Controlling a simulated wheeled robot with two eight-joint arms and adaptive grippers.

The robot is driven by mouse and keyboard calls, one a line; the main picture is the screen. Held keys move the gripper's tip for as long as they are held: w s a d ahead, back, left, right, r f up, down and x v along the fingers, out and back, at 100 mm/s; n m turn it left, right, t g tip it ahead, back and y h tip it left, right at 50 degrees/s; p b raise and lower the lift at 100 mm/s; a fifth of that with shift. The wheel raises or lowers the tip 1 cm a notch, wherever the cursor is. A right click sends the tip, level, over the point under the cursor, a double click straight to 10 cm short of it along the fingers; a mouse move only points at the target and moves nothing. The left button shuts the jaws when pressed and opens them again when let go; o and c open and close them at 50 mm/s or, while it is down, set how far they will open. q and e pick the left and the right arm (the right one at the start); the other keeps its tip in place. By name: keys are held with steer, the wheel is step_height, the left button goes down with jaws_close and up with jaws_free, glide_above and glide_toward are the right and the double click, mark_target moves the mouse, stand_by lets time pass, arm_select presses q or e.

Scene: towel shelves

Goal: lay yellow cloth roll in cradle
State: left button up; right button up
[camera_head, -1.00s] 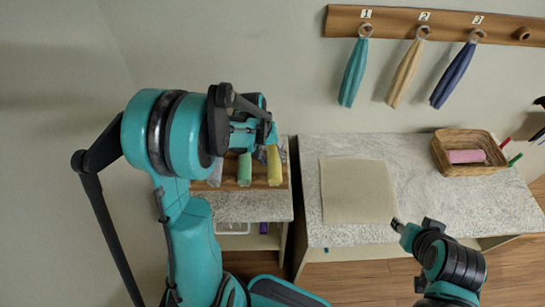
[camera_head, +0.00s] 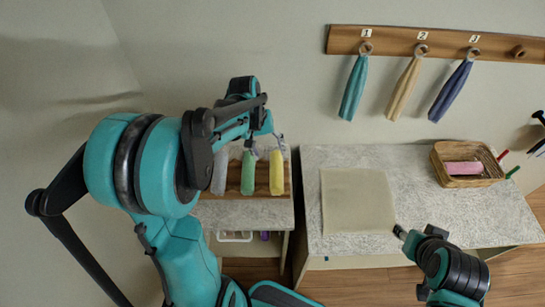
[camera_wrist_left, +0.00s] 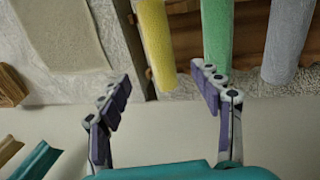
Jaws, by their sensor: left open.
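The yellow cloth roll (camera_head: 277,173) lies in the wooden cradle (camera_head: 287,185), beside the green roll (camera_head: 248,173) and the grey roll (camera_head: 220,173). In the left wrist view, the yellow roll (camera_wrist_left: 155,45) is beyond the fingertips, with the green roll (camera_wrist_left: 217,32) to its right. My left gripper (camera_head: 265,137) is at the upper ends of the yellow and green rolls.
The right counter holds a beige mat (camera_head: 357,202) and a wicker basket (camera_head: 441,165) with a pink roll (camera_head: 464,168). Teal, tan and blue towels hang from a numbered wall rail (camera_head: 390,42). A shelf below the cradle holds a white basket (camera_head: 234,237).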

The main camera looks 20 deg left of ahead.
arm_select(q)
steer(key=s+d+r+m+t+y, duration=0.1)
steer(key=s+d+r+m+t, duration=0.1)
steer(key=s, duration=0.4)
steer(key=s+d+r+m+t+y, duration=0.1)
steer(key=s+d+r+m+t, duration=0.2)
steer(key=s+d+r+t, duration=0.1)
steer(key=s+d+r, duration=0.1)
steer(key=s+d, duration=0.1)
steer(key=s, duration=0.1)
steer(key=shift+s+r, duration=0.15)
steer(key=shift+r, duration=0.25)
steer(key=shift+f, duration=0.15)
step_height(320, 180, down, 8)
steer(key=b, duration=0.7)
steer(key=shift+r, duration=0.25)
